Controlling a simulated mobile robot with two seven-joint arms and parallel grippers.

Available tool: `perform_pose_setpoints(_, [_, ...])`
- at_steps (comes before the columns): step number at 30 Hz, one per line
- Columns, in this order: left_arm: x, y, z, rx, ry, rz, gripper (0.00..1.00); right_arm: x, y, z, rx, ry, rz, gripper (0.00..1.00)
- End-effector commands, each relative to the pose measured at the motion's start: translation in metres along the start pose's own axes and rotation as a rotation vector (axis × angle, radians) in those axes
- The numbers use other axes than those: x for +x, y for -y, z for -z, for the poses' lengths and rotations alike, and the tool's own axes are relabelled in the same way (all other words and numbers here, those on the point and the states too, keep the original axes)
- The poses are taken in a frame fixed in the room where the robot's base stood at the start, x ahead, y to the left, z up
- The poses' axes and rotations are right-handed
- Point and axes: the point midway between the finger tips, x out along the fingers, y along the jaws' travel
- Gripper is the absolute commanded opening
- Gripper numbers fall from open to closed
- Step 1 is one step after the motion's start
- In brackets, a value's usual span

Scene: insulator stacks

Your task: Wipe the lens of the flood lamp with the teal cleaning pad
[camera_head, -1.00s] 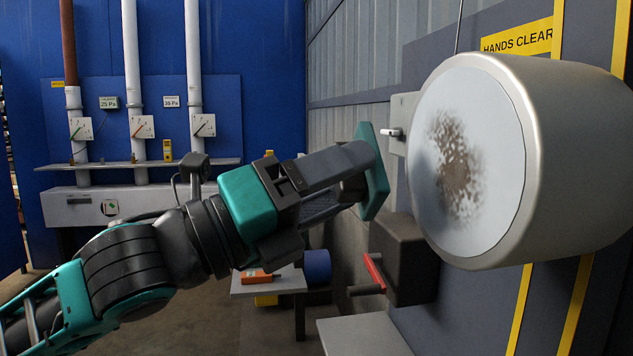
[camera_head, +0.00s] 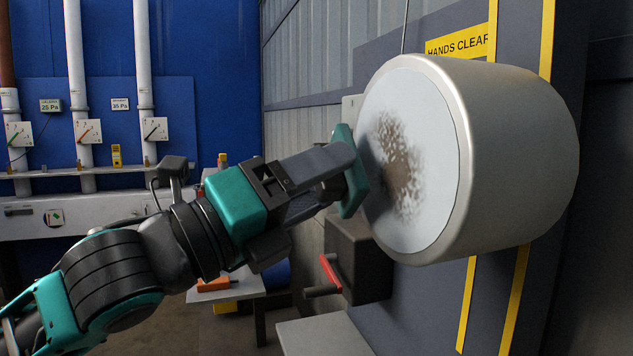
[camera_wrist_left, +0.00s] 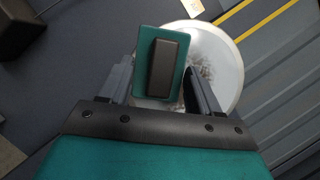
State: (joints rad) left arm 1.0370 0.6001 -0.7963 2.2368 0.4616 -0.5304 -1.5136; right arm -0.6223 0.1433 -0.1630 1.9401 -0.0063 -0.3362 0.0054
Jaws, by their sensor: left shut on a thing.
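The flood lamp (camera_head: 500,150) is a large pale metal drum on the right in the head view. Its whitish lens (camera_head: 425,215) faces left and carries a brown-grey smudge (camera_head: 394,165) around its middle. My left gripper (camera_head: 345,175) is shut on the dark handle (camera_wrist_left: 163,68) of the teal cleaning pad (camera_head: 349,172). The pad is close to the lens's left edge, its flat face toward the lens; I cannot tell whether it touches. In the left wrist view the pad (camera_wrist_left: 148,45) covers part of the lens (camera_wrist_left: 225,70). My right gripper is not in view.
A dark box with a red-handled lever (camera_head: 330,272) sits below the lamp. A grey ledge (camera_head: 320,338) juts out under it. A small table with an orange item (camera_head: 214,284) stands behind my arm. Pipes with gauges (camera_head: 88,131) line the blue wall.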

Motion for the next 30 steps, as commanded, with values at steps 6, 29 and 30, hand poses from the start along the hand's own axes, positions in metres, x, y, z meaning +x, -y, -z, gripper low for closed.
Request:
perform_pose_setpoints(6, [0.003, 0.001, 0.001, 0.0, 0.0, 0.001, 0.39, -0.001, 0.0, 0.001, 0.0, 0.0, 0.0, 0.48])
perform_pose_setpoints(29, [0.016, 0.0, 0.006, 0.0, 0.0, 0.0, 0.39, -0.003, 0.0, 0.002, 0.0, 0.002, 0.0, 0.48])
perform_pose_setpoints(30, [0.016, 0.001, 0.007, 0.0, 0.0, 0.001, 0.39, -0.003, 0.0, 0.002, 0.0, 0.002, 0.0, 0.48])
